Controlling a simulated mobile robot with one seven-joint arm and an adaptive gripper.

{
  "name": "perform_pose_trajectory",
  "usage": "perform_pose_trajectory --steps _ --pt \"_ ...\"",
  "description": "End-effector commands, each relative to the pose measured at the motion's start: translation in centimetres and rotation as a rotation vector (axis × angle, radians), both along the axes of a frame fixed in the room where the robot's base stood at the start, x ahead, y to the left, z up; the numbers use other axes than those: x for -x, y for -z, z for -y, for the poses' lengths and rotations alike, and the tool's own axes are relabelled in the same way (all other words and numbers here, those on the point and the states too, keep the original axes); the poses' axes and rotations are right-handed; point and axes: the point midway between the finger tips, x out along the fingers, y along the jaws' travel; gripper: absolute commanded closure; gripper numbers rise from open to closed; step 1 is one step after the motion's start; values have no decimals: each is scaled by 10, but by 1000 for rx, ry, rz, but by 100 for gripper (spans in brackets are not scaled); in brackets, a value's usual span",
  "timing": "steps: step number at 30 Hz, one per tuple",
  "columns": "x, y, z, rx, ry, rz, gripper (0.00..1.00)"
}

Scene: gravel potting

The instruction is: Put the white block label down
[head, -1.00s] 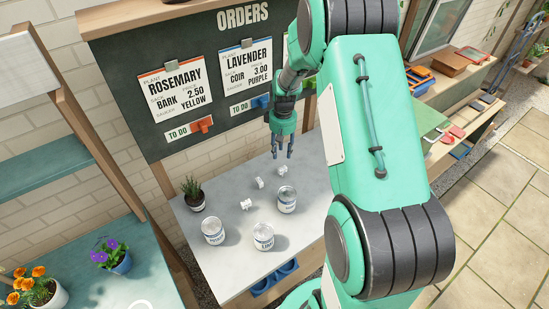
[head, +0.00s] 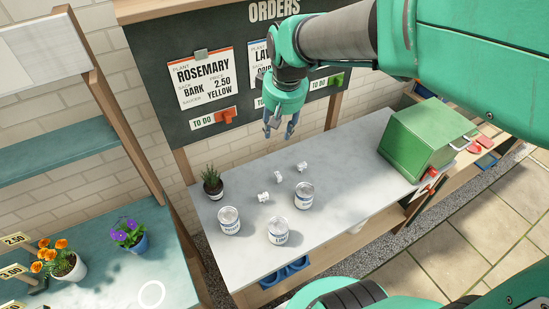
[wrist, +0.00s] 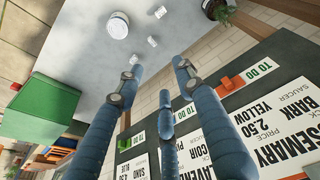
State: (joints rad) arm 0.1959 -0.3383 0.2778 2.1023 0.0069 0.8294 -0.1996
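Three small white blocks lie apart on the grey bench (head: 350,150): a near one (head: 264,197), a middle one (head: 278,176) and a far one (head: 302,166). Any marks on them are too small to read. My gripper (head: 280,134) hangs in the air before the order board, above and behind the blocks. In the wrist view, its blue fingers (wrist: 160,78) are spread with nothing between them. Blocks also show beyond the fingertips there, one (wrist: 160,11) beside another (wrist: 152,41). None is held.
A potted rosemary-like plant (head: 212,182) stands at the bench's left. A green box (head: 425,140) stands at the right end. The order board (head: 160,100) rises behind. Bench between blocks and box is clear.

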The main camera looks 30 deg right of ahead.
Motion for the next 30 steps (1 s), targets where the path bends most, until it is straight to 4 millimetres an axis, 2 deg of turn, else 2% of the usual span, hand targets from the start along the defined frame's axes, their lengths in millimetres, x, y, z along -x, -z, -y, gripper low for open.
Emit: perform_pose_trajectory --steps 1,3,9,18,24,30 --pt "13 -12 -11 1 -4 22 63" --pt "31 -24 -23 -1 -6 46 63" --pt "84 -49 -54 -10 -8 112 63" --pt "155 -64 -85 -34 -12 197 63" --pt "176 -64 -92 -45 -13 223 63" --pt "179 -63 -93 -46 -11 225 63"
